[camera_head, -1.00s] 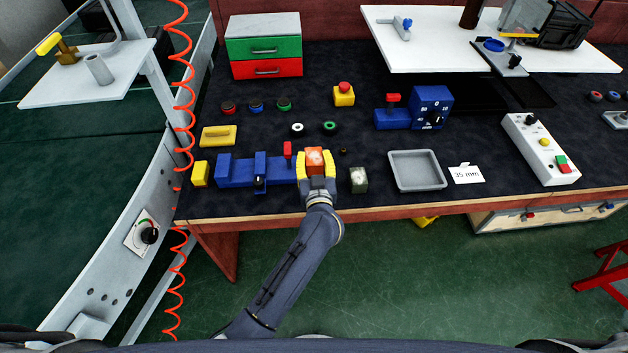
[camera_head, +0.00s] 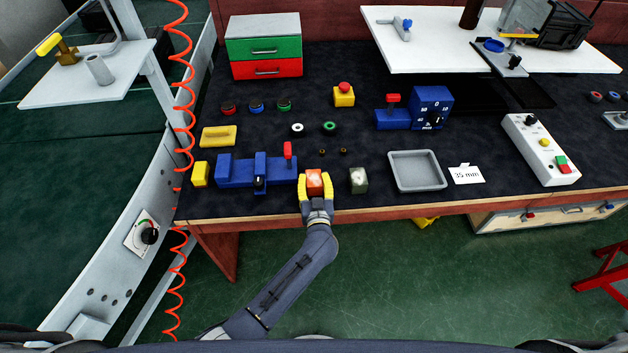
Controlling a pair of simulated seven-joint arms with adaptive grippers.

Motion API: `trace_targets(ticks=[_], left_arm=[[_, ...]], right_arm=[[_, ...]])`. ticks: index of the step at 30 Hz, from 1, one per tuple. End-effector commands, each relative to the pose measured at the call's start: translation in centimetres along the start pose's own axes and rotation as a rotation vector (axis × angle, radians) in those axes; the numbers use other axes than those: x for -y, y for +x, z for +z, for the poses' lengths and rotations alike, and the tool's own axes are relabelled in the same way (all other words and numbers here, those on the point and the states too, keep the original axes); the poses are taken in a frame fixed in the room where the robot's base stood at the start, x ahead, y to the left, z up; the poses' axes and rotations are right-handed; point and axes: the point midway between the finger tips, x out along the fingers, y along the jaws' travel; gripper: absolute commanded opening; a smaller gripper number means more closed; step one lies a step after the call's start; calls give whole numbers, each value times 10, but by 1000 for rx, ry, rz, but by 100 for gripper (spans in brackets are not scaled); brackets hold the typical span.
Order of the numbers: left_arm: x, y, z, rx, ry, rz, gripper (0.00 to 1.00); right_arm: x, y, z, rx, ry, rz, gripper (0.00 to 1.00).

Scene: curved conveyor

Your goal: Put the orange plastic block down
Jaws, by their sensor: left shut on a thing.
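The orange block (camera_head: 314,183) is between the yellow fingers of my left gripper (camera_head: 315,188), near the front edge of the dark bench top. The gripper is shut on it. I cannot tell whether the block touches the bench top. A grey-green block with a pale mark (camera_head: 358,180) stands just to the right, apart from the gripper. My right gripper is not in view.
A blue fixture with a red lever (camera_head: 229,171) lies close on the left. A grey tray (camera_head: 441,184) and a "35 mm" card (camera_head: 466,174) are to the right. Two small dark rings (camera_head: 343,152) lie behind the gripper. The bench's front edge (camera_head: 390,212) is near.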

Motion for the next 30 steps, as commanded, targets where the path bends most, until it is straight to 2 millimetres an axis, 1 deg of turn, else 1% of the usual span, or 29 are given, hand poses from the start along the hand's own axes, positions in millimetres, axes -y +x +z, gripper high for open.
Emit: trace_targets(ticks=[7,12,13,18,29,30], left_arm=[[0,0,0,-1,0,0,10],[0,0,4,1,1,0,10],[0,0,4,1,0,0,45],[0,0,4,1,0,0,64],[0,1,4,-1,3,2,64],[0,-2,5,0,2,1,64]], right_arm=[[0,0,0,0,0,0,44],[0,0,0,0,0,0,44],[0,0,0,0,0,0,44],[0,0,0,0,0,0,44],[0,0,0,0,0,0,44],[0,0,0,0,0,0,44]])
